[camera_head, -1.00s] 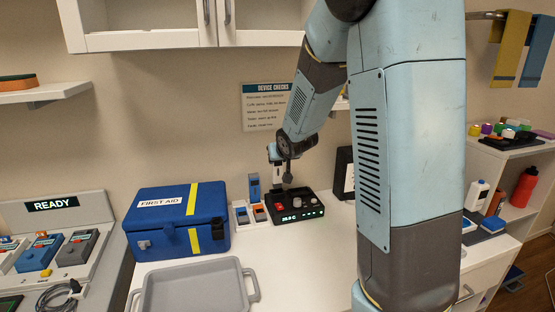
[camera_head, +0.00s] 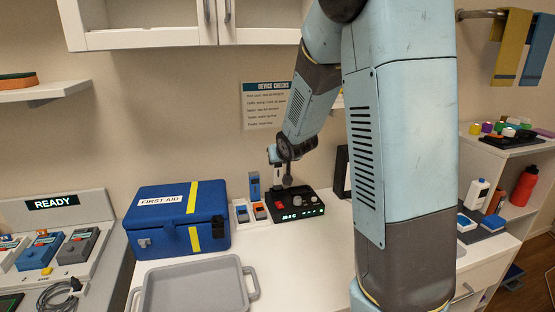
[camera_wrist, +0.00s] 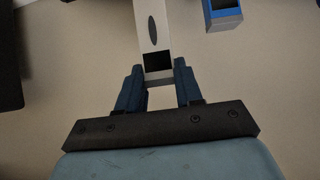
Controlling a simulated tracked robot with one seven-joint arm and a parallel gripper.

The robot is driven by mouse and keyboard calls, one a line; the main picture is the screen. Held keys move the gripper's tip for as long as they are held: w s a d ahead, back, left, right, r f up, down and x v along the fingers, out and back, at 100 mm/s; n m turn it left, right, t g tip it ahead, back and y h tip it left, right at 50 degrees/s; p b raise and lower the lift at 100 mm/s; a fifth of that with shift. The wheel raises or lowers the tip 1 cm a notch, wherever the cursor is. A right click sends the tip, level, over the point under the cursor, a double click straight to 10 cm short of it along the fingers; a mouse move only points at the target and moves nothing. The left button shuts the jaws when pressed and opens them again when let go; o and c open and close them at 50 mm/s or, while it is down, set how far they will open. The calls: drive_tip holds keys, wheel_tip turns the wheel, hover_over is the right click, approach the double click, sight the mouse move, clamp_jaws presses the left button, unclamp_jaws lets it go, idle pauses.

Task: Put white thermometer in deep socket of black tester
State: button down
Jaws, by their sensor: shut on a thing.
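The black tester (camera_head: 299,208) stands on the white counter near the back wall, with a red button, a lit display and green lights on its front. My gripper (camera_head: 276,158) is above the tester's back left part, pointing down. In the wrist view my gripper (camera_wrist: 157,67) has its two dark blue fingers closed on the sides of a white thermometer (camera_wrist: 151,18), which has a dark oval and a dark square window on its face. The thermometer's far end runs out of the wrist view. I cannot tell from the head view whether it touches the tester; the deep socket is not clear.
A blue device (camera_head: 254,186) stands upright in a white holder just left of the tester; it shows in the wrist view (camera_wrist: 222,14) too. A blue first aid box (camera_head: 165,228) and a grey tray (camera_head: 200,268) are further left. A dark frame (camera_head: 341,172) stands right of the tester.

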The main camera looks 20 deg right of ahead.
drive_tip(key=shift+f, duration=1.1)
idle(0.3)
drive_tip(key=c, duration=0.7)
unclamp_jaws()
drive_tip(key=shift+o, duration=0.2)
drive_tip(key=v, duration=1.3)
drive_tip(key=shift+s+r, duration=0.2)
drive_tip(key=shift+s, duration=0.05)
